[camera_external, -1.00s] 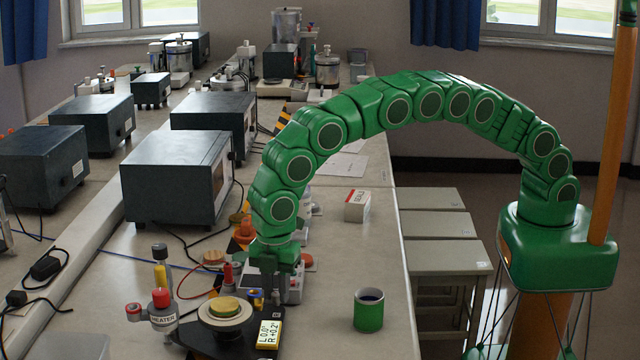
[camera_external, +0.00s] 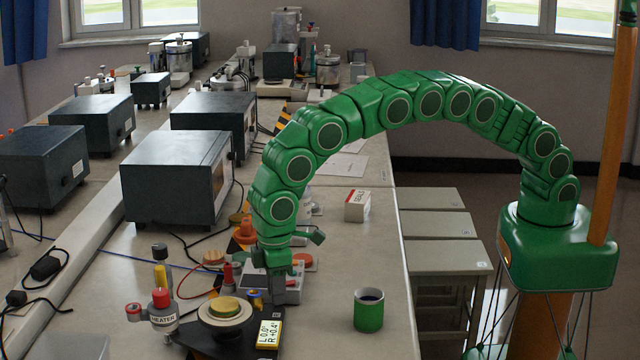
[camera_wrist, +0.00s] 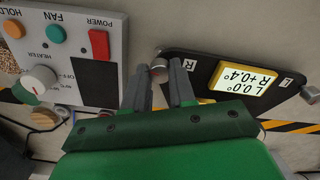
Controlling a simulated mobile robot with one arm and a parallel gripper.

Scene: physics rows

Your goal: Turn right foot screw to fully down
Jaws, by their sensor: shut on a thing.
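The right foot screw (camera_wrist: 158,68) is a small metal knob at the edge of a black plate (camera_wrist: 200,66), beside the R label in the wrist view. My gripper (camera_wrist: 161,78) has its two grey fingers around it, shut on it. In the external view my gripper (camera_external: 275,268) points down at the plate's back edge and the screw is hidden. The level display (camera_wrist: 248,80) reads L 0.0°, R +0.4°. The other foot screw (camera_wrist: 309,93) shows at the right edge of the wrist view.
A grey control box (camera_wrist: 62,45) with a red power switch and a heater knob stands close to my gripper. A round beige stage (camera_external: 225,313) sits on the plate. A green cup (camera_external: 368,311) and a seals box (camera_external: 357,206) stand right; bench between them is clear.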

